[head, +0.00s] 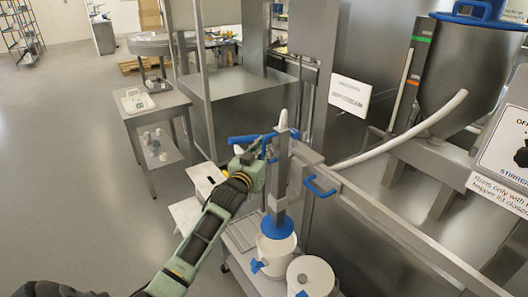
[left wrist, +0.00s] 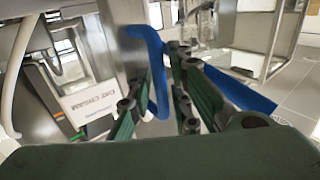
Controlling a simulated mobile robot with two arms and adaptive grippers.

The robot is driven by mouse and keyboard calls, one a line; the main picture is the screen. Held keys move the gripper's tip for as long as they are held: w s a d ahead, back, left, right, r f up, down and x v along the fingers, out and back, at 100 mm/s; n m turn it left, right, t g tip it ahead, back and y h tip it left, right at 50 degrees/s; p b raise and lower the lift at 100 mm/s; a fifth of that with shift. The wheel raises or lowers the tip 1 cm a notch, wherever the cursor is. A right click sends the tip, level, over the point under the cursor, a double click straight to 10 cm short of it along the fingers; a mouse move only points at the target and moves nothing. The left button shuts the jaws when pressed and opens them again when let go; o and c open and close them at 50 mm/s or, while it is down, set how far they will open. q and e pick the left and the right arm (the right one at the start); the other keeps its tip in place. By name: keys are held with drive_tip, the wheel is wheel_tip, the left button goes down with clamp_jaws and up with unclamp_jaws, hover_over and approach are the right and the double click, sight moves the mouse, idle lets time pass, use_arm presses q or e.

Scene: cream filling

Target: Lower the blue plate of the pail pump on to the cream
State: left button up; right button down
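The pail pump (head: 280,170) is a grey upright column with a blue handle (head: 242,139) at its top. The blue plate (head: 277,226) is at the bottom of the column, at the mouth of a white pail (head: 276,250). The cream inside and any gap under the plate are hidden. My left gripper (head: 262,150) is at the blue handle. In the left wrist view its green fingers (left wrist: 160,95) stand on both sides of a blue bar (left wrist: 157,70); whether they press on it is unclear. My right gripper is out of view.
A second white pail (head: 310,277) stands in front right of the first on a metal cart. A long steel beam (head: 400,235) runs to the lower right. A steel hopper (head: 462,65) with a pale hose stands right. A side table (head: 150,108) is at left, with open floor beyond.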

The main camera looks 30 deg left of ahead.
use_arm(q)
clamp_jaws()
drive_tip(key=shift+f, duration=0.1)
